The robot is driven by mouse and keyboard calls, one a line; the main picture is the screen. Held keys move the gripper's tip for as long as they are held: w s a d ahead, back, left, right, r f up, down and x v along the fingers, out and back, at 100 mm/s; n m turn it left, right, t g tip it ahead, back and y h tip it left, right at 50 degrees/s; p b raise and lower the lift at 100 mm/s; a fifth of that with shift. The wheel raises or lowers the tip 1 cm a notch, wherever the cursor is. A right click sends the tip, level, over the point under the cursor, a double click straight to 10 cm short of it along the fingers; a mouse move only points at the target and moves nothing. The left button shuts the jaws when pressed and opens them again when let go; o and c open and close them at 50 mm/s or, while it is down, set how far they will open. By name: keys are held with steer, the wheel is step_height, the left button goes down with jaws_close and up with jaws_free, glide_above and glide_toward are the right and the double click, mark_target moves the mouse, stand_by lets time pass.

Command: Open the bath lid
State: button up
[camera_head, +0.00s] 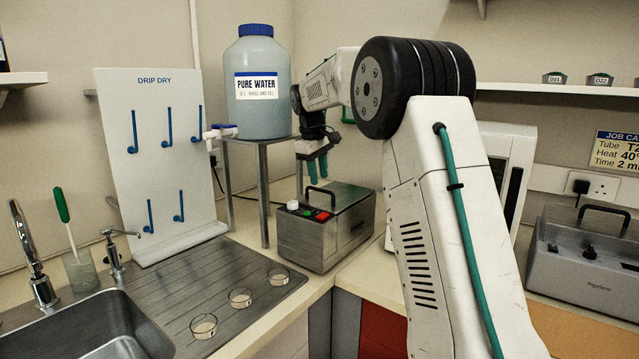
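A steel bath box (316,243) stands in the corner of the counter, with a knob and green and red buttons on its front edge. Its lid (345,197) looks shut and carries a dark arched handle (321,189). My gripper (317,178) points down with its two teal fingers just above or behind this handle. I cannot tell whether the fingers touch the handle, or how far apart they are. My arm hides part of the counter to the right of the box.
A DRIP DRY board (165,205), a sink (85,330) and several glass dishes (240,297) are at left. Another grey handled unit (590,265) is at right.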

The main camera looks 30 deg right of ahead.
mark_target(320, 190)
steer(key=shift+d+f, duration=0.15)
steer(key=shift+f, duration=0.65)
steer(key=shift+d+f, duration=0.1)
steer(key=shift+f, duration=0.7)
jaws_close()
steer(key=shift+r, duration=0.1)
